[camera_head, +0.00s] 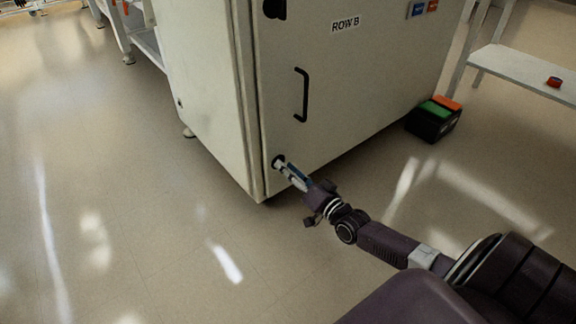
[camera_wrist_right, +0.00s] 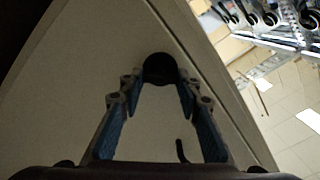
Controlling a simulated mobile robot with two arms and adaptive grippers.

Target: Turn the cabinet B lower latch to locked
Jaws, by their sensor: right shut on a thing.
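The white cabinet (camera_head: 345,75) with a "ROW B" label stands in the middle of the head view with its door shut. Its lower latch (camera_head: 278,160) is a round black part near the door's bottom left corner. My right gripper (camera_head: 284,167) reaches it from the lower right and is shut on it. In the right wrist view the dark latch (camera_wrist_right: 160,66) sits at the tips of my two blue-padded fingers (camera_wrist_right: 160,92). The fingers cover part of the latch, so I cannot tell its angle. My left gripper is not in view.
A black door handle (camera_head: 302,95) and a black upper latch (camera_head: 273,9) are above on the same door. A black box with green and orange tops (camera_head: 434,119) stands on the floor at right. A white bench (camera_head: 520,72) is behind it. The floor at left is clear.

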